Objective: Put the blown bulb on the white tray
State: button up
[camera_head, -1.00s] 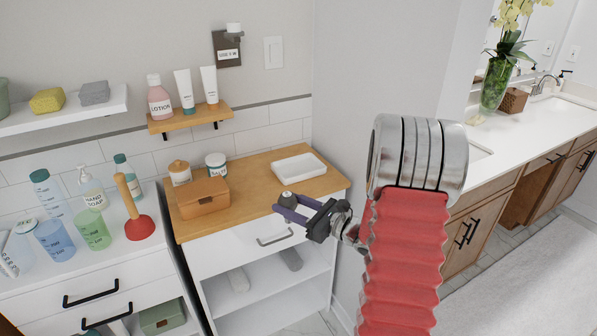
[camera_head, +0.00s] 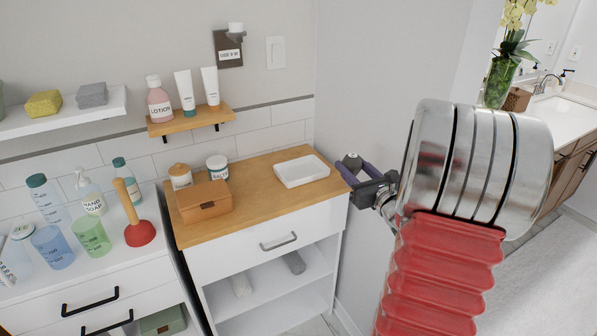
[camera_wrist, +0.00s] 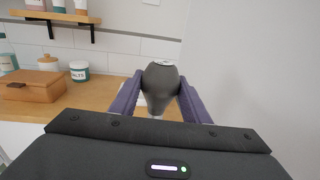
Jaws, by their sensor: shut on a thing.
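The blown bulb (camera_wrist: 161,88) is dark grey and rounded, upright between my gripper's two purple fingers in the wrist view. My gripper (camera_head: 358,168) is shut on it; in the head view only a small part of the bulb (camera_head: 352,157) shows above the fingers. The white tray (camera_head: 302,171) is a shallow rectangle, empty, on the right end of the wooden cabinet top. My gripper is to the right of the tray in the head view, apart from it, near the cabinet's right edge. In the wrist view the bulb and fingers hide most of the tray.
A brown box (camera_head: 204,201), a lidded jar (camera_head: 180,176) and a white jar (camera_head: 217,167) stand left of the tray on the wooden top (camera_head: 255,195). A small shelf (camera_head: 190,121) with lotion and tubes hangs above. A wall (camera_head: 365,70) rises behind the gripper.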

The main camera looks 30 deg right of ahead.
aim_at(301, 173)
jog(key=i, duration=0.9)
